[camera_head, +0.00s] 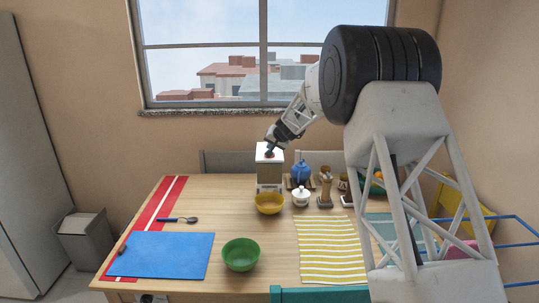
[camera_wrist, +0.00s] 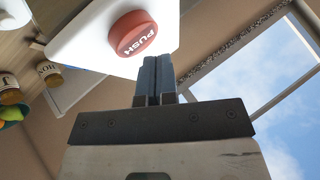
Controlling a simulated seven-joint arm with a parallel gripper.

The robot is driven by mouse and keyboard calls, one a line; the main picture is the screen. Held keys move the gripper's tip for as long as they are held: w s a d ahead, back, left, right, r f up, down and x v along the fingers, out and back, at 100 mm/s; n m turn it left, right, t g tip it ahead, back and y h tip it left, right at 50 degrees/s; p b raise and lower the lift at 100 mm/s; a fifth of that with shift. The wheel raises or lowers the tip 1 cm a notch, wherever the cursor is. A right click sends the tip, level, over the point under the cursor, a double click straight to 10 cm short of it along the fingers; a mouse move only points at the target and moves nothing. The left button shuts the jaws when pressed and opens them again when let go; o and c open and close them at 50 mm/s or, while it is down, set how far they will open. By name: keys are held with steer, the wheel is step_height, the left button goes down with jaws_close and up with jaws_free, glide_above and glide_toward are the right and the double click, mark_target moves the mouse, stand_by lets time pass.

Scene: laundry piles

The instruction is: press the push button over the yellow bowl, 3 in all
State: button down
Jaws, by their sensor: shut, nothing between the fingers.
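A white and grey dispenser (camera_head: 268,178) stands at the back edge of the table. On its top is a red push button, which shows in the wrist view (camera_wrist: 134,33) with the word PUSH on it. The yellow bowl (camera_head: 269,204) stands on the table right in front of the dispenser, below it. My gripper (camera_head: 270,147) is over the dispenser's top and partly hides the button. In the wrist view its two fingers (camera_wrist: 157,60) are together and empty, their tips close beside the button. I cannot tell whether they touch it.
A green bowl (camera_head: 241,254) and a blue mat (camera_head: 160,255) are in front. A blue teapot (camera_head: 300,172), a white lidded pot (camera_head: 301,196) and wooden mills (camera_head: 325,188) stand right of the dispenser. A yellow-striped cloth (camera_head: 330,250) lies front right. The window wall is behind.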

steer(key=shift+r, duration=0.2)
stand_by(0.3)
steer(key=shift+r, duration=2.4)
stand_by(0.9)
step_height(320, 180, up, 4)
steer(key=shift+f, duration=0.1)
stand_by(0.3)
steer(key=shift+f, duration=0.15)
steer(key=shift+f, duration=4.2)
steer(key=shift+f, duration=0.1)
